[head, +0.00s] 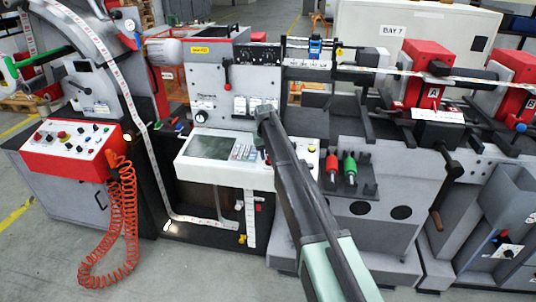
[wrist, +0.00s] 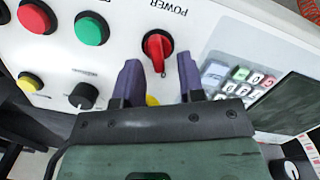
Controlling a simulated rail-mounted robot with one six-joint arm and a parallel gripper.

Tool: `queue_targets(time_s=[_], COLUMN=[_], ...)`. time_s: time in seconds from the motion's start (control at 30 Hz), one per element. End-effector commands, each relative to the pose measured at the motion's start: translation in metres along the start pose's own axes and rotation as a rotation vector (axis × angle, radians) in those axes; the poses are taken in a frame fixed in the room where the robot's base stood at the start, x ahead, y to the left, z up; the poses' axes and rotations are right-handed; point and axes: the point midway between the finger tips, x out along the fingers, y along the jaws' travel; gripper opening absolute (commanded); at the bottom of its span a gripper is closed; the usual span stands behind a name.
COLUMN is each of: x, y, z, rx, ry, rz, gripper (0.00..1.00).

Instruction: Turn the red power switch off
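The red power switch (wrist: 157,46) is a rotary knob on the white control panel (wrist: 190,15), under an upside-down POWER label in the wrist view. Its grip ridge runs roughly up and down in that picture. My gripper (wrist: 158,76) is open, with its two dark purple fingers apart and nothing held between them. The fingertips lie just below the switch in the wrist view, one to each side of its lower end; I cannot tell how far they are from the panel. In the head view my arm hides the switch.
A yellow control (wrist: 152,100) is partly hidden by my gripper. The screen (head: 211,146) is left of my arm in the head view.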

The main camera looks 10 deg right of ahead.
Motion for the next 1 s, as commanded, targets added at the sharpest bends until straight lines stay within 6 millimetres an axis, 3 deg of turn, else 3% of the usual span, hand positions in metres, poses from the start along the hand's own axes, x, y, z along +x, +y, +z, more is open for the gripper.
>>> queue_targets(time_s=[0.4, 0.53, 0.83, 0.93, 1.0], x=[-0.098, -0.107, -0.103, -0.104, -0.103], y=[0.001, 0.0, 0.0, -0.003, -0.007], z=[0.0, 0.0, 0.0, 0.03, 0.077], rx=[0.0, 0.0, 0.004, 0.014, 0.024], ry=[0.0, 0.0, 0.0, -0.001, -0.001], rz=[0.0, 0.0, 0.0, -0.009, -0.017], gripper=[0.36, 0.36, 0.36, 0.36, 0.36])
